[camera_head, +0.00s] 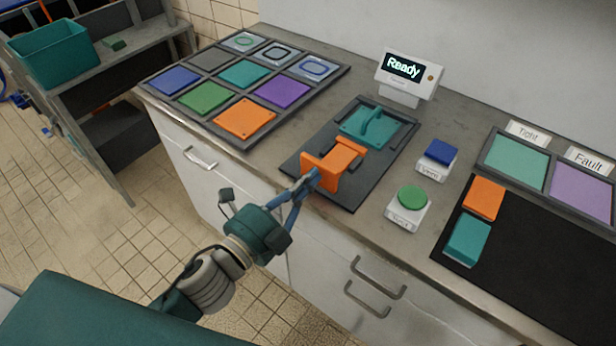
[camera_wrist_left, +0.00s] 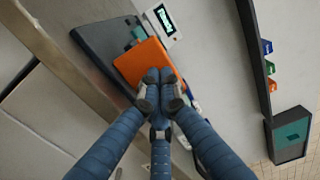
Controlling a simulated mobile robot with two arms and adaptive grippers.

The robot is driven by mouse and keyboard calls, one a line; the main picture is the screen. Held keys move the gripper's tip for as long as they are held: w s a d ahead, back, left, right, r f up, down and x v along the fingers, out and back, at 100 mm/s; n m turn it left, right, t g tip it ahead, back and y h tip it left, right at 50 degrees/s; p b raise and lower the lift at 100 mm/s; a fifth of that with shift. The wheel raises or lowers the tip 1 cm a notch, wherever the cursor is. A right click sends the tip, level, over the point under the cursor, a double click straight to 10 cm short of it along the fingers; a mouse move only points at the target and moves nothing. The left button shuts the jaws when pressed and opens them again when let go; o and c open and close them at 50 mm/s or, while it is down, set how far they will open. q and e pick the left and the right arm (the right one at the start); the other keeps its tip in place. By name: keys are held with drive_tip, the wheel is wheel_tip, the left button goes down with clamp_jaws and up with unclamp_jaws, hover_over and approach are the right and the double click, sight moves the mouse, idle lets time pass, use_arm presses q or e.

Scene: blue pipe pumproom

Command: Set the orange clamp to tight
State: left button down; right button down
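The orange clamp (camera_head: 338,164) has upright orange plates and sits on the near end of a dark fixture board (camera_head: 308,164) on the counter. A teal plate with a raised curved teal piece (camera_head: 372,124) lies behind it on the same board. My left gripper (camera_head: 310,180) is at the clamp's near plate, fingertips against or very close to it. In the left wrist view, its fingers (camera_wrist_left: 159,80) are drawn together in front of the orange clamp face (camera_wrist_left: 142,60); contact is hard to judge. My right gripper is not in view.
A display (camera_head: 404,68) reads "Ready". A blue button (camera_head: 440,152) and a green button (camera_head: 411,197) stand right of the fixture. A tray of coloured tiles (camera_head: 222,54) lies left. Pads labelled Tight (camera_head: 518,160) and Fault (camera_head: 580,192) and a black mat (camera_head: 530,262) lie right.

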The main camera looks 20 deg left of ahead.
sight(322, 165)
use_arm(q)
drive_tip(key=p+x, duration=0.2)
drive_tip(key=x, duration=0.2)
drive_tip(key=shift+w+d+r, duration=0.1)
drive_tip(key=shift+w+r, duration=0.05)
drive_tip(key=shift+w, duration=0.4)
